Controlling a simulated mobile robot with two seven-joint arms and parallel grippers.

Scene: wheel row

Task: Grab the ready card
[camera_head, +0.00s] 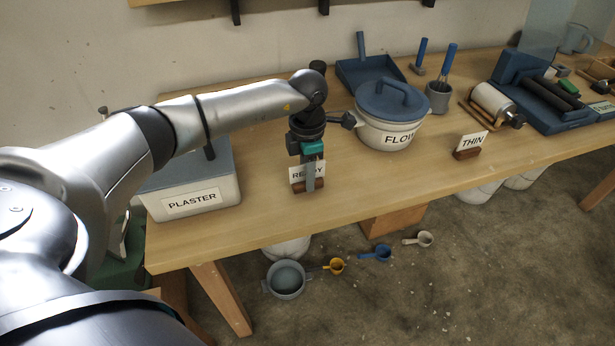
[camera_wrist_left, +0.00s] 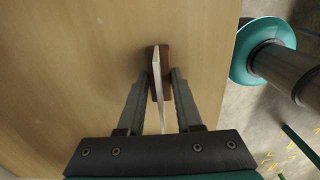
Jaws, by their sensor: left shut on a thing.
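The ready card (camera_head: 298,173) is a white card with dark lettering, partly hidden behind my gripper's finger. It stands in a small brown wooden holder (camera_head: 300,187) on the wooden table. My left gripper (camera_head: 311,179) reaches down over it and is shut on the card. In the left wrist view the card (camera_wrist_left: 157,80) shows edge-on between the two fingers (camera_wrist_left: 159,85), with the brown block (camera_wrist_left: 165,53) at its far end. The card appears to be still in its holder. My right gripper is not in view.
A PLASTER box (camera_head: 191,203) stands left of the card. A white FLOUR-type pot with a blue lid (camera_head: 392,98) stands to the right. A THIN card (camera_head: 472,141) stands further right in its own holder. The front table edge is close. Bare table lies between the card and the THIN card.

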